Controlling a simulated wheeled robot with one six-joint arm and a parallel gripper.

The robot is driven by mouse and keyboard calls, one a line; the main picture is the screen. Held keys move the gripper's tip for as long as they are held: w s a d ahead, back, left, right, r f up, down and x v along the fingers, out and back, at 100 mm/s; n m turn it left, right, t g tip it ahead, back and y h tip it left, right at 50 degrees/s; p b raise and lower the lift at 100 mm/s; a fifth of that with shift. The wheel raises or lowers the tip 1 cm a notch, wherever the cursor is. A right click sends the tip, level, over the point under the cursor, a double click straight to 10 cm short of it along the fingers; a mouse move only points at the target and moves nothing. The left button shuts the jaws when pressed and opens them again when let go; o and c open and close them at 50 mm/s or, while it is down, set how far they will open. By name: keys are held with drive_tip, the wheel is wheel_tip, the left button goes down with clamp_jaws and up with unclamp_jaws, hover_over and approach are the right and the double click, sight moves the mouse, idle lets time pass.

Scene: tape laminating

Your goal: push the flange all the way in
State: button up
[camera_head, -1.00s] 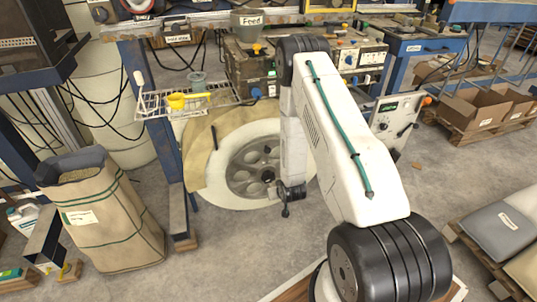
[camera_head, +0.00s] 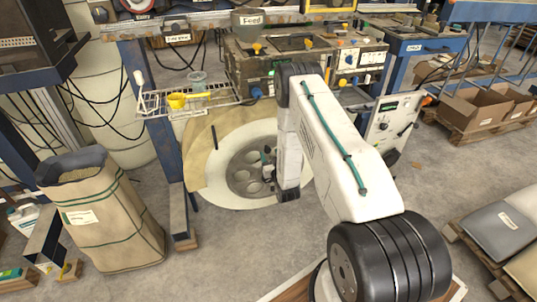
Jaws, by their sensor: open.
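The flange is most likely the round grey disc (camera_head: 246,172) with a ring of round recesses, set in the middle of a large cream-coloured ring (camera_head: 215,186) below the workbench. My gripper (camera_head: 268,160) is at the right part of the disc's face. It looks small and dark there, and my own white arm hides the right side of the disc and ring. I cannot tell whether the gripper touches the disc, nor how deep the disc sits. Nothing shows between the fingers.
A control box (camera_head: 396,122) is at the right. The floor in front is clear.

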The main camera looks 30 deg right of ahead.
sight(268, 151)
drive_tip(key=shift+x, duration=0.9)
clamp_jaws()
drive_tip(key=shift+x, duration=2.2)
unclamp_jaws()
drive_tip(key=shift+v, duration=3.9)
